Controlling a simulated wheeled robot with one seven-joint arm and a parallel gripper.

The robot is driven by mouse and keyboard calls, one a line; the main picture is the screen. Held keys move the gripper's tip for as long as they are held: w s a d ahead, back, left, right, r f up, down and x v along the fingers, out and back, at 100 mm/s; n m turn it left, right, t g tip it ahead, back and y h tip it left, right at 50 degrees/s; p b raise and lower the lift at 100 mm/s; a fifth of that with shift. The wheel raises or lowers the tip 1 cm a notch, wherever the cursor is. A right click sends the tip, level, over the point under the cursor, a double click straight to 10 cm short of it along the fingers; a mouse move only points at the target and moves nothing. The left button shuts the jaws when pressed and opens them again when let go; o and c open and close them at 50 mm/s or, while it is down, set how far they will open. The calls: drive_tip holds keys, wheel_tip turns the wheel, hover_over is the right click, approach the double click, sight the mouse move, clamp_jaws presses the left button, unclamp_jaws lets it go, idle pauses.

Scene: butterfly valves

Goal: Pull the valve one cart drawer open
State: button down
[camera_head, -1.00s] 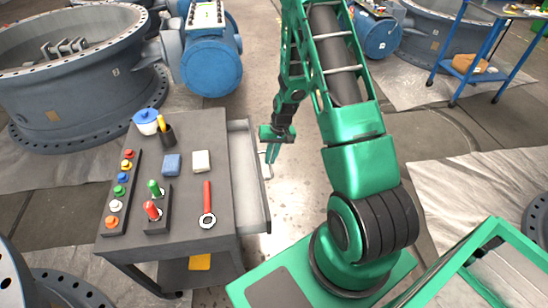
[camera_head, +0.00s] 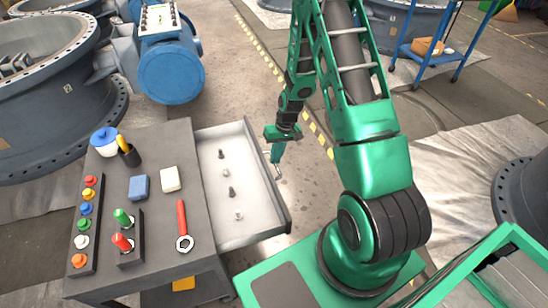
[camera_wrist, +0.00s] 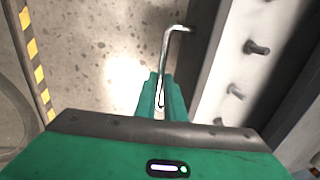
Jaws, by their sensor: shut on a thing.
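The valve one cart (camera_head: 152,245) is a dark grey cart at the left of the head view. Its drawer (camera_head: 266,240) stands well open on the right side, with several small bolts (camera_head: 231,192) on its pale floor. My gripper (camera_head: 275,158) is at the drawer's outer front. In the wrist view the metal bar handle (camera_wrist: 168,50) runs between my green fingers (camera_wrist: 161,98), which are shut on it. The drawer front (camera_wrist: 207,50) shows to the right of the handle.
A large valve body (camera_head: 50,120) stands behind. Floor beyond the drawer is clear.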

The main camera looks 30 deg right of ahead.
drive_tip(key=shift+w, duration=0.15)
drive_tip(key=c, duration=1.8)
unclamp_jaws()
drive_tip(key=shift+c, duration=0.2)
drive_tip(key=shift+r, duration=0.1)
wheel_tip(320, 180, up, 10)
drive_tip(key=d, duration=0.2)
drive_tip(key=shift+r, duration=0.15)
drive_tip(key=shift+d, duration=0.1)
